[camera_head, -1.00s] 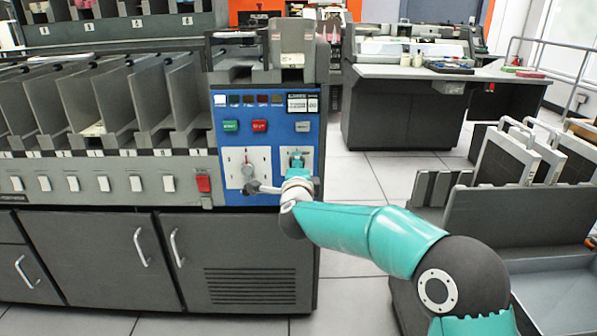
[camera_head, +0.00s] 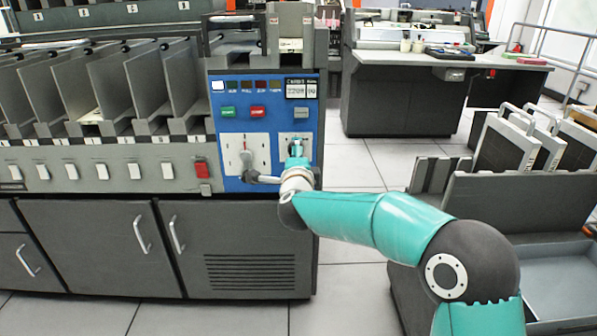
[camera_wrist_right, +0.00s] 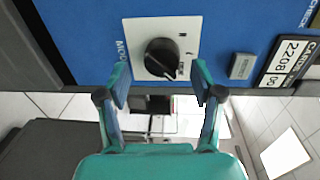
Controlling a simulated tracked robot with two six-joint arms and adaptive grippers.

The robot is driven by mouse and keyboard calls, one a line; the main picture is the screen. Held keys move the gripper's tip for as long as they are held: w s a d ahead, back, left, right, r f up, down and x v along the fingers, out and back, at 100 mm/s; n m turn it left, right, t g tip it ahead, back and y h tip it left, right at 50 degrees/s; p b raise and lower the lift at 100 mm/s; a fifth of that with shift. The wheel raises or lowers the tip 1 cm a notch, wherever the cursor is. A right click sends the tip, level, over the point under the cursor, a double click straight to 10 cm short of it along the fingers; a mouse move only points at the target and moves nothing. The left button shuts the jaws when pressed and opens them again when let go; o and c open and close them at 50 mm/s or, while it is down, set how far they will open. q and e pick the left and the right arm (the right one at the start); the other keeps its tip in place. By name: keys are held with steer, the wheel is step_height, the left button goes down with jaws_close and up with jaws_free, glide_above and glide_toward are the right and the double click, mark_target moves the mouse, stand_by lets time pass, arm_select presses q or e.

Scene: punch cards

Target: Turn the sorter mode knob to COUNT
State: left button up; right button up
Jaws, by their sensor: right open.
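The mode knob (camera_wrist_right: 161,58) is a round black dial on a white plate (camera_wrist_right: 136,28) marked MODE, seen in the right wrist view. A pale mark shows at its lower right; I cannot read which position it points to. My right gripper (camera_wrist_right: 160,82) is open, its two teal fingers on either side below the knob, apart from it. In the head view my right gripper (camera_head: 296,153) is in front of the right-hand white plate (camera_head: 286,138) on the blue panel (camera_head: 270,127) and hides the knob. My left gripper is not in view.
A second white plate (camera_head: 232,142) with a grey knob (camera_head: 246,158) is left of my gripper. Above are a green button (camera_head: 228,112), a red button (camera_head: 258,112) and a counter display (camera_head: 300,89). A grey rack bin (camera_head: 520,200) stands at right.

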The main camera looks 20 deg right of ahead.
steer(key=f+v, duration=0.1)
steer(key=v, duration=0.9)
steer(key=shift+s+r, duration=0.35)
steer(key=shift+r, duration=0.1)
